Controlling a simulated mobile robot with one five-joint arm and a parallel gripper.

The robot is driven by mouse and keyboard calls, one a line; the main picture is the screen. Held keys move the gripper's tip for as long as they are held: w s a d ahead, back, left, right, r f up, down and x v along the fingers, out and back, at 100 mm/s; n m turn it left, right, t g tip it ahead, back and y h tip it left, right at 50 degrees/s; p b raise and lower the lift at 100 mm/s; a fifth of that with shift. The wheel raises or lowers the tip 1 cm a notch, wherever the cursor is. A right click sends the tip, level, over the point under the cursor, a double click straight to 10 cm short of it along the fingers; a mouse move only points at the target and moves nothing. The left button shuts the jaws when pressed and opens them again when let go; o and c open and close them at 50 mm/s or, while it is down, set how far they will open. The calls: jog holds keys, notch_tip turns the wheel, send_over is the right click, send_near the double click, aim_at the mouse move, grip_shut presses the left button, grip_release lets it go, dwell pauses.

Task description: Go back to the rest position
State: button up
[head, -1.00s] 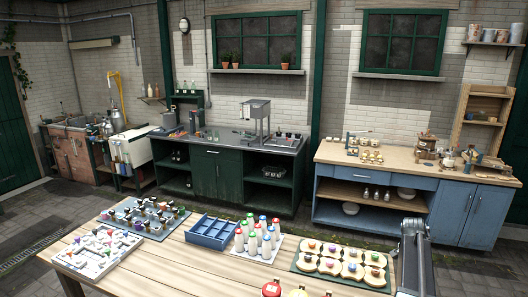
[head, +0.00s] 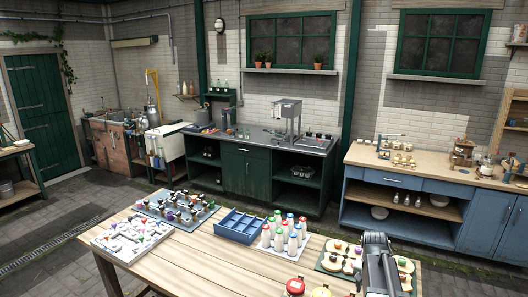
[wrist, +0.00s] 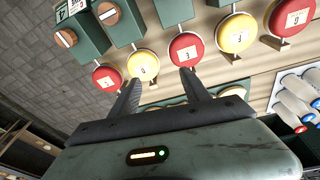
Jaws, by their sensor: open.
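My gripper (wrist: 158,85) shows in the wrist view with its two dark fingers spread apart and nothing between them. In the head view my arm rises at the lower right of the wooden table (head: 190,262), in front of a green board of round pale pieces (head: 340,256). The fingertips are hidden in that view.
The table also holds a white tray of small pieces (head: 130,240), a grey-blue board of dark-topped pieces (head: 178,208), a blue divided box (head: 240,224) and white bottles with coloured caps (head: 286,236). A green counter (head: 250,170) and a blue counter (head: 420,205) stand behind. Floor at left is clear.

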jog(key=s+a+n+g+y, duration=0.1)
jog(key=s+a+n, duration=0.35)
jog(key=a, duration=0.65)
jog(key=s+a+n+y, duration=0.1)
jog(key=s+a+n, duration=0.3)
jog(key=a, duration=0.8)
notch_tip(320, 180, down, 11)
jog(key=m+b, duration=0.1)
jog(key=b, duration=0.9)
jog(key=shift+s+d+r, duration=0.15)
jog(key=shift+s+r, duration=0.05)
jog(key=shift+s, duration=0.1)
